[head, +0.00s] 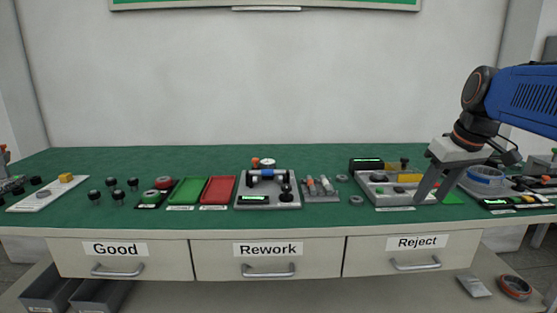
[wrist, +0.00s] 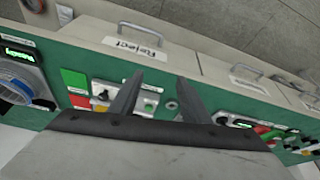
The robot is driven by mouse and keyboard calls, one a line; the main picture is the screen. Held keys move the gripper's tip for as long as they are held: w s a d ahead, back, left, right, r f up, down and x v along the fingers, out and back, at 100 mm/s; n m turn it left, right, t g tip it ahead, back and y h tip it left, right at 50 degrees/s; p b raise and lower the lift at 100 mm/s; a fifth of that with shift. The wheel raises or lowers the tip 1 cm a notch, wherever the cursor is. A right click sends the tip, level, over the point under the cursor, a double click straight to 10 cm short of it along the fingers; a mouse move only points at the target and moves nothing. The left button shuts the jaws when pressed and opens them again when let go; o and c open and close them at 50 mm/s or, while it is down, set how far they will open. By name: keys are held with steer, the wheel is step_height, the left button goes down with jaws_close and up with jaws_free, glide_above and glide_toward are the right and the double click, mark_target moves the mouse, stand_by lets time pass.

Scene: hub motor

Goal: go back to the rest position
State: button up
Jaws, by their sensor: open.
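My gripper (head: 434,187) is at the right of the head view, pointing down over the green bench beside a grey fixture. Its two fingers are apart, and I see nothing between them. In the wrist view my gripper (wrist: 158,92) shows two dark, spread fingers, with the bench and drawers beyond them. The grey fixture (head: 385,192) carries a yellow block and a dark display, and the fingers hide part of its right side. My blue arm reaches in from the right edge. No rest position is marked in either view.
The green bench (head: 325,217) has drawers labelled Good (head: 114,249), Rework (head: 267,249) and Reject (head: 417,242). Green (head: 187,191) and red (head: 218,190) trays, a gauge fixture (head: 268,199) and several black knobs stand left of my gripper. A blue ring-shaped part (head: 486,178) lies to its right. Space above the bench is clear.

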steer(key=s+a+f+m, duration=0.1)
steer(key=s+a+f, duration=0.2)
steer(key=s+f, duration=0.6)
steer(key=s+a+f+m, duration=0.1)
steer(key=s+a+f, duration=0.3)
steer(key=s+f, duration=0.5)
steer(key=shift+s+a+f+t+h, duration=0.25)
steer(key=shift+s+f+t+h, duration=0.15)
steer(key=shift+s, duration=0.3)
